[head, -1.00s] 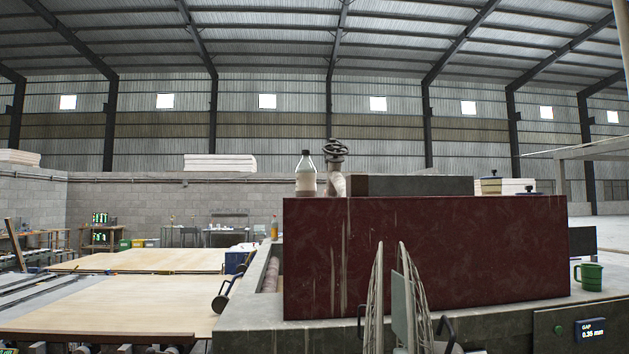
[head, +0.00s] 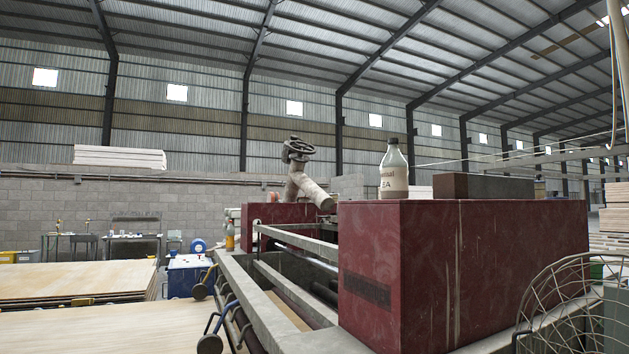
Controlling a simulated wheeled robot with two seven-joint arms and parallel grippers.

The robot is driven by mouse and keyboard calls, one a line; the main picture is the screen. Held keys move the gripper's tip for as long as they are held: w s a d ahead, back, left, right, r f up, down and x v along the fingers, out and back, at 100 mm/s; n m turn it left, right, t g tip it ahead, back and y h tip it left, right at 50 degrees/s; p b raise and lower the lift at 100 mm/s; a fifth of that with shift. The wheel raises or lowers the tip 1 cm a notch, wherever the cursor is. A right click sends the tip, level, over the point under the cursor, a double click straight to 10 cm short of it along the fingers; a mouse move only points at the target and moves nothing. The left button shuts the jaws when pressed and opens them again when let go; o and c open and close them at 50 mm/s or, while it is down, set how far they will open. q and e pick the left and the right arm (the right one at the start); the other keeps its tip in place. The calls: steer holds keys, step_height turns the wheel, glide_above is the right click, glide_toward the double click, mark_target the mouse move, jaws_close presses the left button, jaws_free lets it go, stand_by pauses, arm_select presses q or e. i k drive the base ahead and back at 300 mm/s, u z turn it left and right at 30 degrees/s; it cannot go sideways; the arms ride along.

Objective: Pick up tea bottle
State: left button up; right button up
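The tea bottle (head: 394,172) is clear with a dark cap and a pale label on which "EA" can be read. It stands upright on top of the dark red machine housing (head: 465,270), near its left end. Neither of my grippers shows in the head view, and nothing touches the bottle.
A dark block (head: 484,186) lies on the housing right of the bottle. A pipe with a handwheel (head: 300,170) rises behind to the left. A wire guard (head: 562,310) is at lower right. An orange bottle (head: 230,236) stands left of the machine. Wood sheets (head: 75,280) lie at left.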

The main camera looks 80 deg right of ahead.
mark_target(394, 168)
steer(key=i, duration=1.05)
steer(key=z, duration=4.45)
